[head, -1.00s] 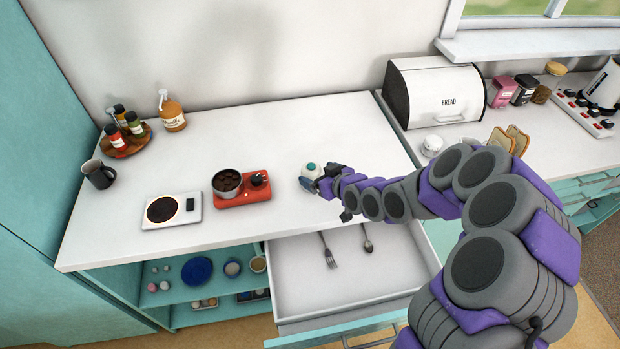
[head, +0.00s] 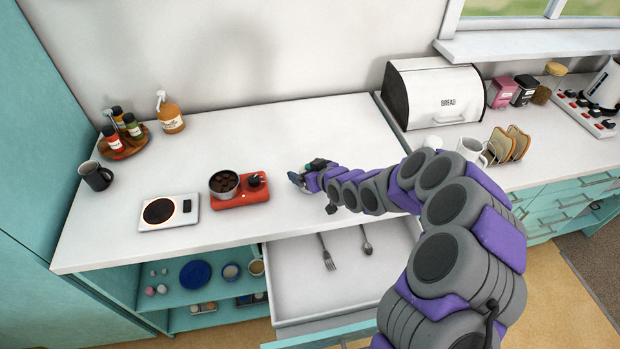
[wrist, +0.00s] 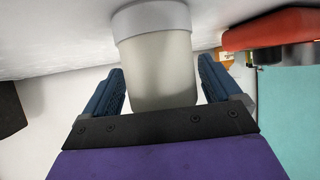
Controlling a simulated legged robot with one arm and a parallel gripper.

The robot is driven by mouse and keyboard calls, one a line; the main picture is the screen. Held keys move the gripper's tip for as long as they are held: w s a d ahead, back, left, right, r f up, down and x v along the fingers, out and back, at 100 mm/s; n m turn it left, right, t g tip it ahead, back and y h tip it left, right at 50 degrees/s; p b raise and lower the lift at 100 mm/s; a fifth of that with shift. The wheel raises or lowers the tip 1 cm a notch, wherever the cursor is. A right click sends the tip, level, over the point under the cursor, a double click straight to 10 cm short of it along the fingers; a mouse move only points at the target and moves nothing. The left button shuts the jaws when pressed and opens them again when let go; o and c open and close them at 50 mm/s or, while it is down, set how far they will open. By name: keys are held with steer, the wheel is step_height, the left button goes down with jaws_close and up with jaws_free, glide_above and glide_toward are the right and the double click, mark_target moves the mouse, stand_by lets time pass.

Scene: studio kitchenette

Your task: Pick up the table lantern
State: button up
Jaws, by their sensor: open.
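The table lantern (wrist: 157,75) shows in the wrist view as a frosted, pale cylinder with a grey band at its end. It stands between the two blue fingers of my gripper (wrist: 161,64), close to both. The jaws are open around it, and I cannot tell if either finger touches it. There my gripper and arm hide most or all of the lantern.
An open drawer (head: 340,285) with a fork and spoon is below the counter front. The counter behind is clear.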

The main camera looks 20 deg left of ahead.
steer(key=shift+c, duration=0.3)
steer(key=shift+a, duration=0.3)
steer(key=c, duration=0.6)
steer(key=shift+d, duration=0.2)
steer(key=c, duration=0.6)
steer(key=shift+r, duration=0.1)
